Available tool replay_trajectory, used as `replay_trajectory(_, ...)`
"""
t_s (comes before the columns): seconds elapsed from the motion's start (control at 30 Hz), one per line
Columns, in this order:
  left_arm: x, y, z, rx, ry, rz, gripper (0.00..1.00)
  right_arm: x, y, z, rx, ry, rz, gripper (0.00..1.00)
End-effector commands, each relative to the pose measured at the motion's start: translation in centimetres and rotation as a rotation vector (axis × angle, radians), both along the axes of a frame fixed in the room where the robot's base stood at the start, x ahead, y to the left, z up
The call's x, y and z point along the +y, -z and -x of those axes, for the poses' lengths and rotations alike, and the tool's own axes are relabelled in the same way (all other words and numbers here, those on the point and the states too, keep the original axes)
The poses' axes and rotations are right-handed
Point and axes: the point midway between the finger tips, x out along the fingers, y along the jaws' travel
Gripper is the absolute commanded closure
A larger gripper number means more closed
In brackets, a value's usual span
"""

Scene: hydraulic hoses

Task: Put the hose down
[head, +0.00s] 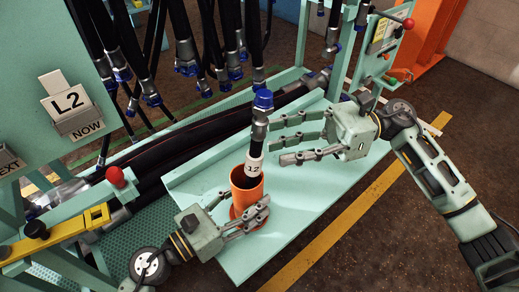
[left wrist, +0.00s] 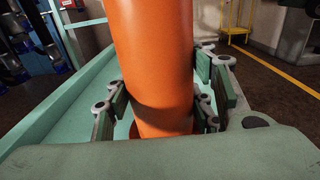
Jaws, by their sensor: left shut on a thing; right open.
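A short black hose (head: 258,133) with a blue cap on top and a white "12" label stands upright, slightly tilted. Its lower end is inside an orange tube (head: 246,192) on a pale green tray (head: 290,185); how deep it reaches is hidden. My left gripper (head: 248,213) is shut on the lower part of the orange tube. The left wrist view shows the tube (left wrist: 155,70) between its fingers (left wrist: 160,115). My right gripper (head: 285,142) is open, its fingers spread just right of the hose's upper part, not closed around it.
Several black hoses with blue ends hang from a rack (head: 235,60) behind. Thick black hoses lie in a trough (head: 190,150) left of the tray. A panel marked "L2 NOW" (head: 70,104) stands left. Floor right of the tray, past a yellow line (head: 345,220), is clear.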

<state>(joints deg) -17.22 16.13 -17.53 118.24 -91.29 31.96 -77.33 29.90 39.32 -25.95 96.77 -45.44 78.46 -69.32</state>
Motion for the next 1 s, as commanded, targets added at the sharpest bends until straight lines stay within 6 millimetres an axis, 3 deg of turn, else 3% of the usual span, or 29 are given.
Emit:
replay_trajectory(0.23, 0.0, 0.0, 0.0, 0.001, 0.0, -0.001, 0.8, -3.3, 0.0, -0.8, 0.0, 0.002, 0.001, 0.59)
replay_trajectory(0.7, 0.0, 0.1, 0.0, 0.0, 0.0, -0.001, 0.8, -3.8, 0.0, -0.9, 0.0, 0.0, 0.0, 0.59)
replay_trajectory(0.73, 0.0, 0.0, 0.0, 0.0, 0.0, -0.001, 0.47, -3.8, 0.0, -0.9, 0.0, 0.0, 0.0, 0.59)
replay_trajectory(1.0, 0.0, 0.0, 0.0, 0.0, 0.0, -0.001, 0.28, -3.8, 0.0, -0.9, 0.0, 0.0, 0.0, 0.59)
